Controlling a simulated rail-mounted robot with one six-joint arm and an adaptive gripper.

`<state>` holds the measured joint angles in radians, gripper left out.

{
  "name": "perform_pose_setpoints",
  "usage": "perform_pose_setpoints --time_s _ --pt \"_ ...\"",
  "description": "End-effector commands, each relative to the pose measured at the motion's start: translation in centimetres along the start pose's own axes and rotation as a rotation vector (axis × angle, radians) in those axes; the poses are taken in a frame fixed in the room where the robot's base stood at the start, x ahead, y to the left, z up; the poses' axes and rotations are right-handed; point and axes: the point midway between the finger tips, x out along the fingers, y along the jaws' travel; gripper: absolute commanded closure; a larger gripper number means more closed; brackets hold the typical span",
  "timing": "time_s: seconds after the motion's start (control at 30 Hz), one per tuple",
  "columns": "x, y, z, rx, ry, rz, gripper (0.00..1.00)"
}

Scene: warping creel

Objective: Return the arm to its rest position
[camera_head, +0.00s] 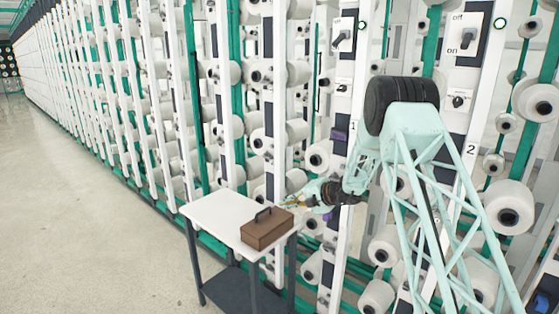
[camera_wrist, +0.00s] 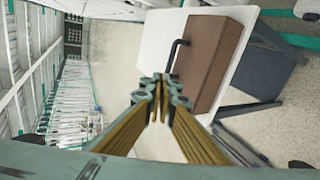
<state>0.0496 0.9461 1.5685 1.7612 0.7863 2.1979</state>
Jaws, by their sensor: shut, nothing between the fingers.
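My arm is folded in front of the creel in the head view, with its lattice link at the right. My gripper (camera_head: 292,202) is small in that view, at the right edge of the white table, close to the brown box (camera_head: 267,230). In the wrist view my gripper (camera_wrist: 160,82) has its golden fingers together at the tips, with nothing between them. The brown box (camera_wrist: 207,62) with its dark handle lies beyond and to the right of the fingertips there. I cannot tell the exact gap between gripper and box.
The white table (camera_head: 212,213) has dark legs and a lower shelf. The creel with white bobbins (camera_head: 508,208) and green posts fills the back and right. Switch panels (camera_head: 466,34) sit on its posts. Open floor (camera_head: 70,200) lies to the left.

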Motion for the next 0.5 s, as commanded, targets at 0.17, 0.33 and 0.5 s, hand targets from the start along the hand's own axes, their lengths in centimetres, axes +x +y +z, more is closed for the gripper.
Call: perform_pose_setpoints --time_s 0.17,0.33,0.5 --pt "-2.3 2.5 -1.7 -0.137 0.028 -0.008 1.00" --pt "-4.7 4.7 -3.7 -0.283 0.060 -0.017 1.00" --pt "-7.1 6.6 -5.8 -0.430 0.092 -0.025 1.00"
